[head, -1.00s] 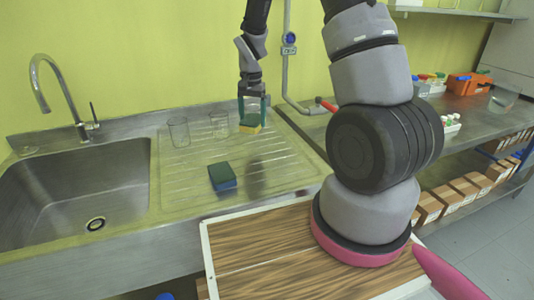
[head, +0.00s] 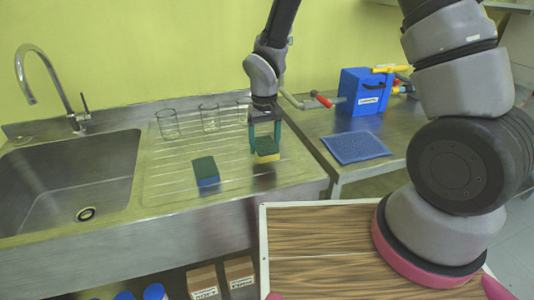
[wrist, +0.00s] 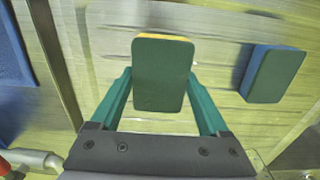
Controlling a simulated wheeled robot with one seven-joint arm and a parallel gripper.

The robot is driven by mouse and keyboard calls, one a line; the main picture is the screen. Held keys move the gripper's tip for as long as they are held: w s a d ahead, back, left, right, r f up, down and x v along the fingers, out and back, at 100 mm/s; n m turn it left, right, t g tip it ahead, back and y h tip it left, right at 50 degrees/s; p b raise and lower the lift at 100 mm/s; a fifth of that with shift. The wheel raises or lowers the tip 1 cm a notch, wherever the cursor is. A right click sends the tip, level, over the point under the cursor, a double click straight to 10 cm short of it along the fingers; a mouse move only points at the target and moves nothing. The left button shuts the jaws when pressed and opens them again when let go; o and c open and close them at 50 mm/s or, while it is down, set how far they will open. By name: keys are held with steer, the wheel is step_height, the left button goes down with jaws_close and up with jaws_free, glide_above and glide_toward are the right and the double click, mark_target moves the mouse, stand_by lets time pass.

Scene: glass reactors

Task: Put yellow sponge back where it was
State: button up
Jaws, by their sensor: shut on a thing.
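The yellow sponge (head: 268,157) has a dark green top and is between the fingers of my gripper (head: 265,140) over the right part of the steel drainboard (head: 240,185). In the wrist view its green face (wrist: 160,75) fills the space between the teal fingers (wrist: 160,105), with a thin yellow edge at the top. My gripper is shut on it. I cannot tell whether its underside touches the drainboard. A blue sponge (head: 207,180) with a green top lies on the drainboard to the left; it also shows in the wrist view (wrist: 272,75).
Several clear glasses, one of them a beaker (head: 168,124), stand along the back of the drainboard. The sink (head: 75,180) is at left. A blue mat (head: 355,148) and a blue box (head: 362,92) are on the bench to the right.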

mark_target(264, 145)
steer(key=shift+a+f, duration=0.1)
steer(key=shift+f, duration=1.65)
steer(key=shift+f, duration=0.1)
steer(key=o, duration=1.3)
step_height(264, 145, up, 12)
steer(key=shift+r, duration=0.3)
steer(key=d+r+m+t+y, duration=0.1)
steer(key=d+r+m+t, duration=0.2)
steer(key=d+r, duration=1.05)
steer(key=s+d+r+m+t, duration=0.1)
steer(key=s+d+r, duration=0.2)
steer(key=s+r, duration=0.1)
steer(key=s+d+r+m+t, duration=0.1)
steer(key=s+d+r, duration=0.2)
steer(key=s+r, duration=0.1)
steer(key=s+d+r+m+t+y, duration=0.1)
steer(key=s+d+r+m+t, duration=0.1)
steer(key=s+d+r, duration=0.1)
steer(key=shift+v, duration=1.3)
